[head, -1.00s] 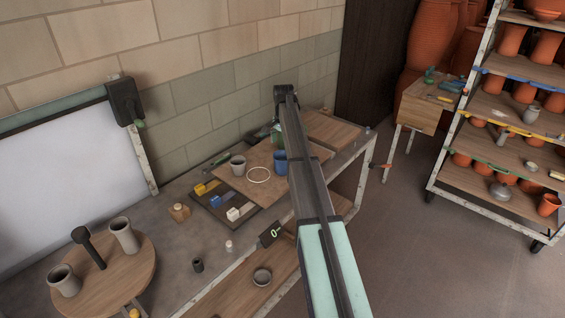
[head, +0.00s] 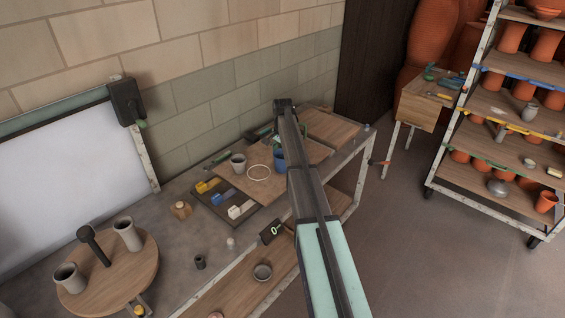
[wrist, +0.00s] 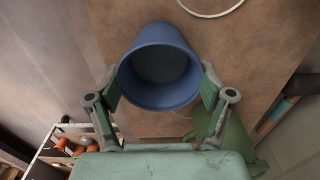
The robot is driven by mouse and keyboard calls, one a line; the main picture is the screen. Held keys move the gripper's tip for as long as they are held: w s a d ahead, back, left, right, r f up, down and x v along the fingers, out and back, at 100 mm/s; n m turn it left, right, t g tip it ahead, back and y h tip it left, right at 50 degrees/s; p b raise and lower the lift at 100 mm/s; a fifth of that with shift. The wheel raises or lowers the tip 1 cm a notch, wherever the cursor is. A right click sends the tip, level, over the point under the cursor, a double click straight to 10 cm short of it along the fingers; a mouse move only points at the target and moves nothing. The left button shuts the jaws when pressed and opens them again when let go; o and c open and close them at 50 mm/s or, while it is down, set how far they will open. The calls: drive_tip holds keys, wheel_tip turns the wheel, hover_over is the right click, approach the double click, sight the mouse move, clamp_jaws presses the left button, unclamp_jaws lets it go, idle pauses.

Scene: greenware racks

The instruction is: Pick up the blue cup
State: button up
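The blue cup (wrist: 160,65) stands on a brown board (wrist: 262,60) in the wrist view, its open mouth towards the camera. In the head view the blue cup (head: 279,160) is partly hidden by my arm. My gripper (wrist: 159,70) has its two green fingers spread on either side of the cup, close to the rim. Whether a pad touches the cup I cannot tell. In the head view my gripper is mostly hidden behind my arm.
A grey cup (head: 238,161) and a white ring (head: 259,172) are on the board left of the blue cup. A tray (head: 213,211) with yellow, blue and white blocks lies nearer. A brick wall (head: 230,75) rises behind the table. A pot rack (head: 485,180) stands at right.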

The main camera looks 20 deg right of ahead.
drive_tip(key=c, duration=0.4)
drive_tip(key=shift+r, duration=0.15)
